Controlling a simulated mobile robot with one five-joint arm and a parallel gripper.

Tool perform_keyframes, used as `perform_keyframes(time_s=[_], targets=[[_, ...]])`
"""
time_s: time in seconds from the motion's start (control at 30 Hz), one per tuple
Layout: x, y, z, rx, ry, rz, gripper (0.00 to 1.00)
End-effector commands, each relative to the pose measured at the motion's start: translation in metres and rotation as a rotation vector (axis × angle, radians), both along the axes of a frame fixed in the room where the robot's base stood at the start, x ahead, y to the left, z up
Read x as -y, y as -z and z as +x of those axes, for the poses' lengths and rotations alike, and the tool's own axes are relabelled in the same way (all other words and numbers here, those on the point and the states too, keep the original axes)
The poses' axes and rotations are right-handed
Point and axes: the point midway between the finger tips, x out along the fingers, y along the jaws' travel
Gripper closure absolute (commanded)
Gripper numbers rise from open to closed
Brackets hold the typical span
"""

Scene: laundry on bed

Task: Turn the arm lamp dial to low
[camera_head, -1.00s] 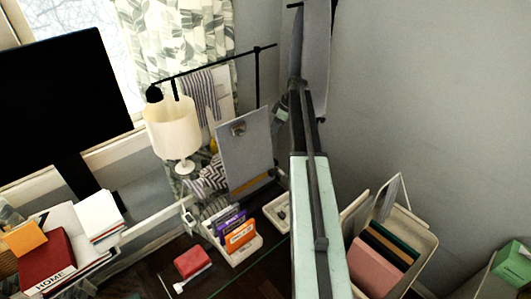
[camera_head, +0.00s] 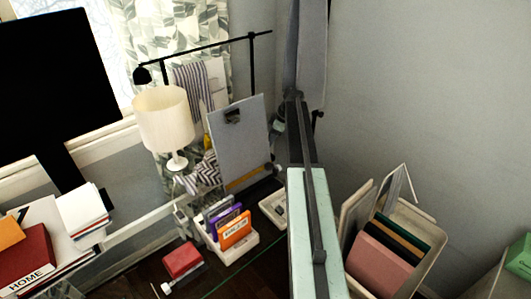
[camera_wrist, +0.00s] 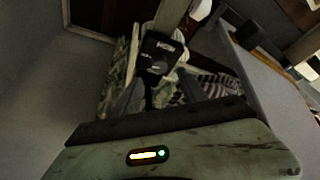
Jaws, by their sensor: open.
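The black arm lamp (camera_head: 205,47) stands by the window in the head view, with a long thin bar and a small dark head (camera_head: 143,75) at its left end. In the wrist view a dark plate (camera_wrist: 153,47) with white lettering carries a small light knob (camera_wrist: 160,67), which looks like the dial. The lettering is too small to read for its setting. My gripper (camera_wrist: 157,88) is open just short of the plate in that view, with nothing seen between its jaws. In the head view my arm hides most of the gripper.
A bin (camera_head: 424,254) of folders stands to the right. The grey wall beyond it is bare.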

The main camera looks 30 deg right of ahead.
Motion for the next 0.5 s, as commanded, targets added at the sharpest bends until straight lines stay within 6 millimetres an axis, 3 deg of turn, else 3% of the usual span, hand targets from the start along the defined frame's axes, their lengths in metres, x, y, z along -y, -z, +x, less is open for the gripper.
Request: perform_keyframes(time_s=[0.03, 0.3, 0.5], targets=[[-0.002, 0.014, 0.002, 0.0, -0.001, 0.0, 0.5], [-0.014, 0.059, 0.015, 0.0, -0.001, 0.0, 0.5], [-0.017, 0.063, 0.018, 0.0, 0.001, 0.0, 0.5]])
